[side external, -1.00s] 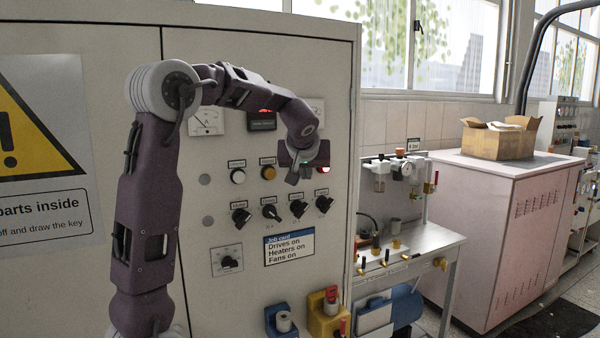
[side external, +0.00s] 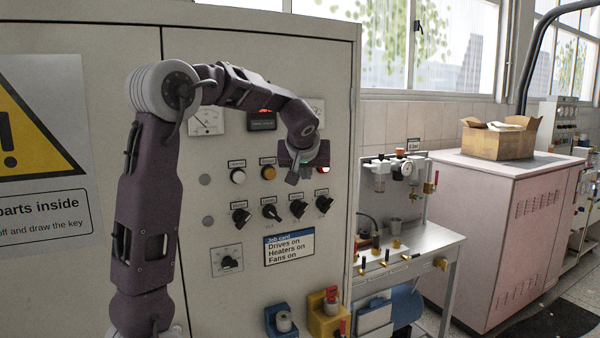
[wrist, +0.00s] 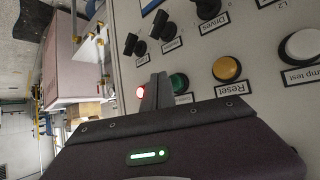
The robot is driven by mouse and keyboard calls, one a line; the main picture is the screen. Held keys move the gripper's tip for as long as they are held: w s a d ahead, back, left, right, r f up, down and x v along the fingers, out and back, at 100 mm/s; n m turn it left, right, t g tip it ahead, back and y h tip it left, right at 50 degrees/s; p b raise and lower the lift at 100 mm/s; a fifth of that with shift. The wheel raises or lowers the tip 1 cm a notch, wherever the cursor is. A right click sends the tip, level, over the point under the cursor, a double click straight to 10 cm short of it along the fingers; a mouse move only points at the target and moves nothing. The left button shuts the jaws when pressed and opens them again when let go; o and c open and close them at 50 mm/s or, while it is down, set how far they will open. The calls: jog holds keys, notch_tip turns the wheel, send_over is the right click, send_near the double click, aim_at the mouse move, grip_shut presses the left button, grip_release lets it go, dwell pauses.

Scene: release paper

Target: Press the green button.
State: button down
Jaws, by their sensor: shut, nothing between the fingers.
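The green button (wrist: 179,83) is on the cabinet's control panel and shows in the wrist view, just right of my gripper's fingers. It is partly covered by my gripper's body and fingers. My gripper (wrist: 157,90) is shut with nothing in it, with its fingertips in front of the panel between the green button and a glowing red light (wrist: 141,92). I cannot tell whether the fingertips touch the panel. In the side view my gripper (side external: 292,178) is at the panel's right part, and the green button is hidden behind it.
A yellow Reset button (wrist: 227,68) and a white lamp test button (wrist: 302,45) are in the same row. Several black rotary knobs (side external: 271,211) stick out below the row. A small bench (side external: 420,240) stands right of the cabinet.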

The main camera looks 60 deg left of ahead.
dwell(0.3)
jog(key=shift+a, duration=0.4)
jog(key=shift+a, duration=0.5)
dwell(0.5)
jog(key=shift+d, duration=0.9)
jog(key=d, duration=0.5)
dwell(0.8)
